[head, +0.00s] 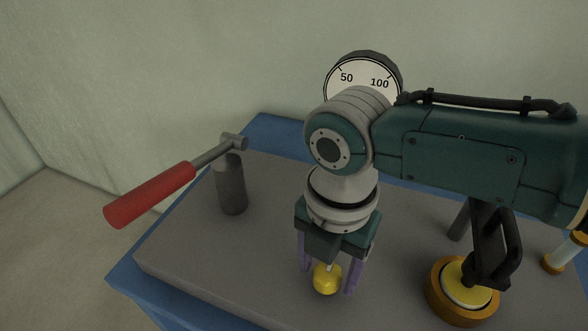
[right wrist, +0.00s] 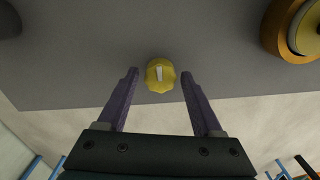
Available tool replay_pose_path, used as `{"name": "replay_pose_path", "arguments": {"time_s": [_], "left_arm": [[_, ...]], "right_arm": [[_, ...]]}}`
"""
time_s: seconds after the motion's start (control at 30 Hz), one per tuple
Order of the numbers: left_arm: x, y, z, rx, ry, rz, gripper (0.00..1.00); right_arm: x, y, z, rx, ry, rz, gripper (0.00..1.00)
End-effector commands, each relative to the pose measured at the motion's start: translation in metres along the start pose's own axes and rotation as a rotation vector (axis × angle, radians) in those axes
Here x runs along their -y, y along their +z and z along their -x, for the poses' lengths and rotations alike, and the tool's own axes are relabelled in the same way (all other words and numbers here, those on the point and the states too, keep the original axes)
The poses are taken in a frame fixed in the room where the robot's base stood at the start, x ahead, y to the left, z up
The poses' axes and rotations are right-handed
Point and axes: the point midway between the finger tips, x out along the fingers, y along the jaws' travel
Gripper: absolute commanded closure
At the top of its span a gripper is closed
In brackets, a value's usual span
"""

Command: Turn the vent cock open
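A small faceted yellow knob (head: 327,279), which looks like the vent cock, sits on the grey panel. In the right wrist view the knob (right wrist: 160,76) shows a white bar on top, running nearly up and down the picture with a slight tilt. My right gripper (head: 326,276) points down over it. In the right wrist view its purple fingers (right wrist: 160,74) are apart, one on each side of the knob, with a visible gap on both sides. It holds nothing. The exact fingertip height above the panel is hard to tell. My left gripper is not in view.
A lever with a red handle (head: 150,195) stands on a grey post (head: 231,186) at the left. A gauge (head: 363,76) is behind my right wrist. An orange-rimmed yellow disc (head: 436,289) with a dark handle sits at the right. The panel's (head: 185,255) front left is clear.

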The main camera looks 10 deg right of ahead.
Motion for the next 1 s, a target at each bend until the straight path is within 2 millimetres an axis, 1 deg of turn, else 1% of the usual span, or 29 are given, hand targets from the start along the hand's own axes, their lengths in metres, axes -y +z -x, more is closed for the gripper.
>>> {"name": "replay_pose_path", "arguments": {"time_s": [0.03,0.07,0.27,0.37,0.47,0.7,0.8,0.9,1.0], "left_arm": [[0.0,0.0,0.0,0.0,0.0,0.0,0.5],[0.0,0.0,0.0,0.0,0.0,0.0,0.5],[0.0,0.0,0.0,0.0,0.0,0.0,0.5],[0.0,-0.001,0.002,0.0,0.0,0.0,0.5],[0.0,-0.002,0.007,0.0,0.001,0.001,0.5],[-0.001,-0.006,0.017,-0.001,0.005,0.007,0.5],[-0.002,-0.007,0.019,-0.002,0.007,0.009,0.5],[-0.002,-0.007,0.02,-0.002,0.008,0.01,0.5],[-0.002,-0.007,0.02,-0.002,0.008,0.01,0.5]], "right_arm": [[0.0,0.0,0.0,0.0,0.0,0.0,0.26],[0.0,0.0,0.0,0.0,0.0,-0.001,0.23],[0.0,0.0,0.0,0.0,0.0,-0.001,0.23],[0.0,0.0,0.004,0.001,0.001,-0.001,0.23],[-0.001,0.001,0.018,0.001,0.003,-0.001,0.23],[-0.001,0.001,0.067,0.002,0.005,0.0,0.23],[0.0,0.001,0.082,0.003,0.003,0.0,0.23],[-0.001,0.0,0.093,0.001,0.003,-0.001,0.23],[0.0,0.0,0.099,0.001,0.0,-0.001,0.23]]}}
